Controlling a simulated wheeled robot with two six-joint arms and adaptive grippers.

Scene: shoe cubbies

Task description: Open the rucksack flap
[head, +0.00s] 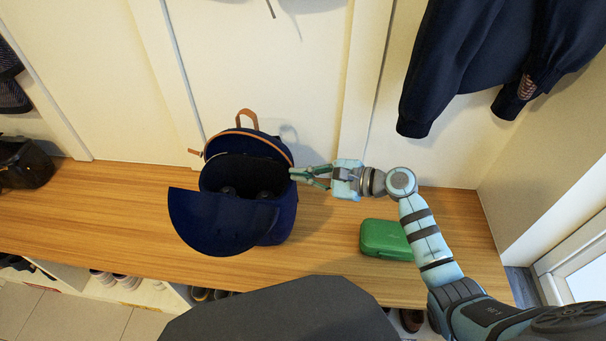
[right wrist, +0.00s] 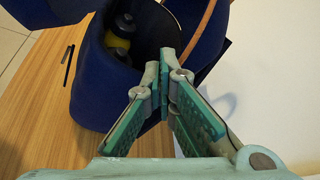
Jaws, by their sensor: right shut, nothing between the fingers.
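The dark blue rucksack (head: 282,215) stands upright on the wooden bench, and it also shows in the right wrist view (right wrist: 92,75). Its flap (head: 215,225) hangs open, folded down over the front. The dark inside is exposed, with bottle-like things in it; one in the right wrist view (right wrist: 120,42) has a yellow part. My right gripper (head: 292,174) is at the right side of the rucksack's opening, its fingertips (right wrist: 163,72) closed together and empty. Whether they touch the bag I cannot tell. My left gripper is not in view.
A green case (head: 385,239) lies on the bench (head: 110,215) below my right forearm. A black bag (head: 25,165) sits at the far left. A dark jacket (head: 470,60) hangs at upper right. Shoes (head: 115,280) stand in cubbies under the bench.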

